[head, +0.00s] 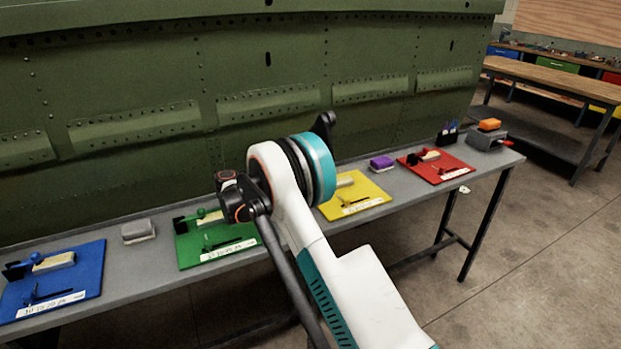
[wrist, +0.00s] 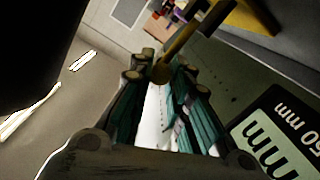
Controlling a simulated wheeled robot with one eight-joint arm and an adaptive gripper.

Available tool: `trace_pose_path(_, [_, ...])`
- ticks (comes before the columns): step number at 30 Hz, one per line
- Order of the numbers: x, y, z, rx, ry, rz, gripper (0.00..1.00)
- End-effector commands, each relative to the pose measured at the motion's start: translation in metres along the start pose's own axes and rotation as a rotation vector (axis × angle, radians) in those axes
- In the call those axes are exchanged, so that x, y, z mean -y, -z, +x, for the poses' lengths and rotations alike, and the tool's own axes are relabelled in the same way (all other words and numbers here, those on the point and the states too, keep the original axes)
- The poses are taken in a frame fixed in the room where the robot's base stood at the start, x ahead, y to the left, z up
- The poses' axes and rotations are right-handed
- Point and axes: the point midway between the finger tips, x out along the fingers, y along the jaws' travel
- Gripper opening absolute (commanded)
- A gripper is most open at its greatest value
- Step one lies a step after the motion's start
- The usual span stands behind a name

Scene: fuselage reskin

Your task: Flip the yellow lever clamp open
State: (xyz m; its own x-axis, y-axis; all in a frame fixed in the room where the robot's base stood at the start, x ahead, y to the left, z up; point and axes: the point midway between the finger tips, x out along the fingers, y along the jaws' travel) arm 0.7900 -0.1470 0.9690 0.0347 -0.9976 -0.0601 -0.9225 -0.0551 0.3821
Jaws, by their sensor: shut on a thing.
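The yellow lever clamp shows in the wrist view as a yellow lever arm (wrist: 184,47) with a rounded end. The lever slants from the upper right down to my gripper (wrist: 161,76). My gripper is shut on the rounded end, with the fingers on either side of it. In the head view, the yellow board (head: 374,192) lies on the bench behind my arm. My arm hides the left part of that board, and the clamp and my gripper cannot be made out there.
A green riveted panel (head: 130,80) stands close behind. Open floor lies in front.

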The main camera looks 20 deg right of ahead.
Motion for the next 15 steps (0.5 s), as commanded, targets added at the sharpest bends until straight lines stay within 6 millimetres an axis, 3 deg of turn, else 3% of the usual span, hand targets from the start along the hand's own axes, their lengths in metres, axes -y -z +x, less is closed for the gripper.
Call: trace_pose_path(15, [0.0074,0.0009,-0.0010,-0.038,-0.016,0.000,0.00])
